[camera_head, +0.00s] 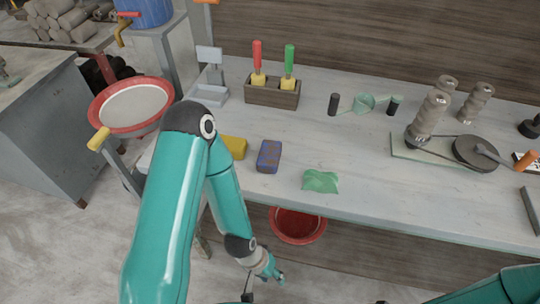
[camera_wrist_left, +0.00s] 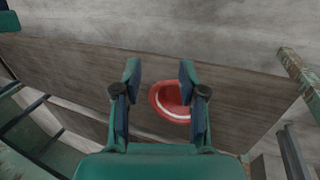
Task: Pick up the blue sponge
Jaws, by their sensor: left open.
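The blue sponge (camera_head: 269,156) is a small block with reddish-brown marks. It lies on the pale workbench (camera_head: 380,190) near its front edge, between a yellow block (camera_head: 234,146) and a green piece (camera_head: 320,181). My left gripper (camera_head: 269,272) is in front of the bench, below the sponge in the head view, well apart from it. In the left wrist view its two fingers (camera_wrist_left: 160,75) are spread with nothing between them. The sponge does not show in that view. My right arm enters at the lower right, but its gripper is out of view.
A red bowl (camera_head: 298,226) sits below the bench front, and a red bowl (camera_wrist_left: 168,101) shows beyond my left fingers. A wooden holder (camera_head: 272,93) with red- and green-handled tools stands behind the sponge. A red-rimmed basin (camera_head: 131,103) is at left. Bare bench lies right of the green piece.

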